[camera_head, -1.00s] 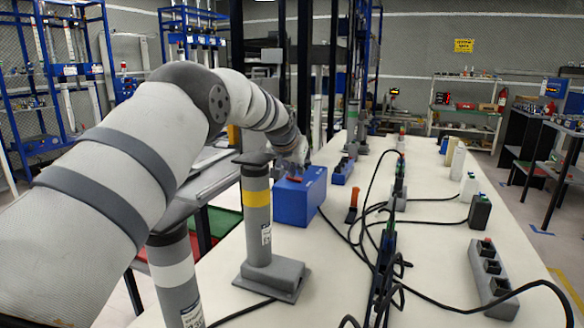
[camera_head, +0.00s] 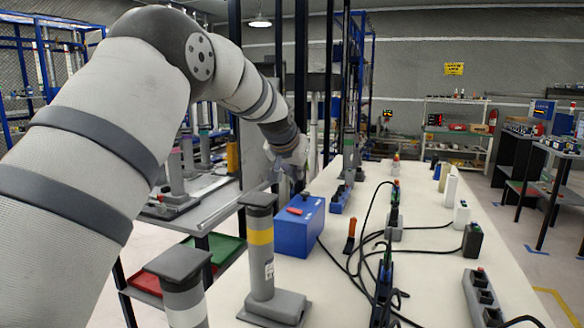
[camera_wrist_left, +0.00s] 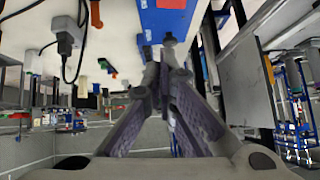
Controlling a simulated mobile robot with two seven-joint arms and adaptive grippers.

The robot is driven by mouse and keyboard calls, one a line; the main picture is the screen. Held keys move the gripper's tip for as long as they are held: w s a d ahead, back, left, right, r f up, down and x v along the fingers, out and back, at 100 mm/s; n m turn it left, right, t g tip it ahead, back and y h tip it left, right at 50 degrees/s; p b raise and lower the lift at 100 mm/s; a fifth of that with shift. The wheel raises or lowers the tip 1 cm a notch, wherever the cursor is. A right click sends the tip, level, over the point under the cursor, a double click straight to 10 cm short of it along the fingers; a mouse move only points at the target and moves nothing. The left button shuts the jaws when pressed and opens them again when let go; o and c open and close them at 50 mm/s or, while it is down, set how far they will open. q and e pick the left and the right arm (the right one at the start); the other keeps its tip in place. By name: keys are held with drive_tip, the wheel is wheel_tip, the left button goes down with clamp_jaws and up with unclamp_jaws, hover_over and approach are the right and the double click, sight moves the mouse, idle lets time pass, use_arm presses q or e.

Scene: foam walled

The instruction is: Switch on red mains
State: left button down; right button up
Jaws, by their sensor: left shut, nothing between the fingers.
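A blue box (camera_head: 300,228) stands on the white table near its left edge. A small red switch-like part (camera_head: 295,211) lies on its top; I cannot tell whether it is on or off. The box (camera_wrist_left: 165,24) and the red part (camera_wrist_left: 171,4) also show at the top of the left wrist view. My left gripper (camera_head: 299,184) is just above and behind the box in the head view, apart from the red part. In the wrist view its fingers (camera_wrist_left: 168,58) are shut and empty. My right gripper is not in view.
A grey post with a yellow band (camera_head: 260,245) stands in front of the box. Black cables (camera_head: 350,262) and a grey socket strip (camera_head: 482,298) lie to the right. A grey side table (camera_head: 190,222) is at left.

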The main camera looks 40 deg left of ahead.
use_arm(q)
drive_tip(key=shift+s+d+r, duration=0.35)
drive_tip(key=shift+s, duration=0.25)
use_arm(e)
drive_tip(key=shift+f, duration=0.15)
use_arm(q)
drive_tip(key=b, duration=0.3)
hover_over(295, 212)
wheel_tip(295, 212, down, 8)
drive_tip(key=shift+r, duration=0.15)
drive_tip(key=shift+s+f+p, duration=0.15)
drive_tip(key=shift+f+p, duration=0.15)
drive_tip(key=shift+a+f, duration=0.15)
drive_tip(key=shift+f, duration=0.85)
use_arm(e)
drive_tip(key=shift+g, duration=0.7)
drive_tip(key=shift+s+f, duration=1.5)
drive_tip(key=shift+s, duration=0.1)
use_arm(q)
drive_tip(key=shift+y, duration=0.3)
